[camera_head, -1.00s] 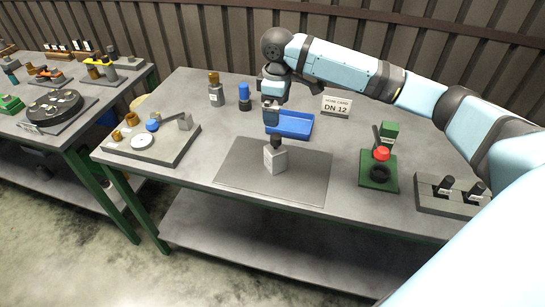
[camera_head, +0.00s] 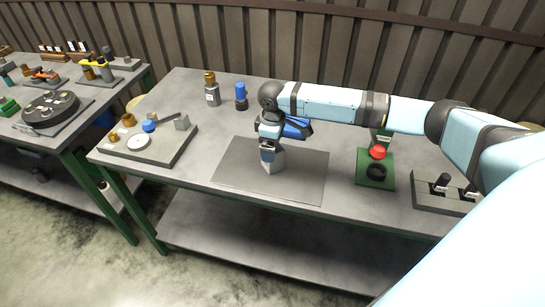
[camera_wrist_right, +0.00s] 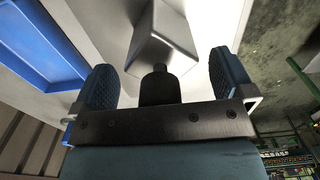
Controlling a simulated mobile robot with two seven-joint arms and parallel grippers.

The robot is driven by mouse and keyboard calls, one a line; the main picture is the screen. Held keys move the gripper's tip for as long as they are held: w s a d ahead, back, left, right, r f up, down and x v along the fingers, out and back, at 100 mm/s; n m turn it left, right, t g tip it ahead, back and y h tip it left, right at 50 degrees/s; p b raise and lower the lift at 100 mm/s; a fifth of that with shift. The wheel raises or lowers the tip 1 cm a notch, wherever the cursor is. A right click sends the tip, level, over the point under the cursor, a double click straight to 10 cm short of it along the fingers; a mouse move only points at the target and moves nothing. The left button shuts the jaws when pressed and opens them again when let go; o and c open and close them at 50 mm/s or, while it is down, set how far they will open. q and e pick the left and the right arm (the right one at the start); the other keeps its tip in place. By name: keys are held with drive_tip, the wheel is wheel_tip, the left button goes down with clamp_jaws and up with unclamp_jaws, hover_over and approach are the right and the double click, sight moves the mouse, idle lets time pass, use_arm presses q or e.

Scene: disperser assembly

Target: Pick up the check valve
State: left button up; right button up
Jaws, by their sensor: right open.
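A grey block (camera_head: 274,166) stands on the flat grey mat (camera_head: 235,178) in the middle of the table; in the head view my right gripper (camera_head: 267,154) hides its upper part. In the right wrist view, a small black cylindrical piece (camera_wrist_right: 158,85) with a narrower tip stands at the grey block (camera_wrist_right: 163,42). It may be the check valve, but I cannot tell for sure. My right gripper (camera_wrist_right: 165,78) is open, with its two blue padded fingers on either side of the black piece and gaps on both sides. My left gripper is not in view.
A blue tray (camera_head: 297,131) lies behind the mat, partly hidden by my right arm. A green stand (camera_head: 375,178) with a red cap is to the right, beside a grey holder (camera_head: 428,200). A grey fixture plate (camera_head: 165,155) is at the left. Two bottles stand at the back.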

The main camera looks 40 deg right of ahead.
drive_tip(key=shift+f, duration=0.1)
drive_tip(key=shift+c, duration=0.5)
drive_tip(key=c, duration=1.4)
drive_tip(key=shift+c, duration=1)
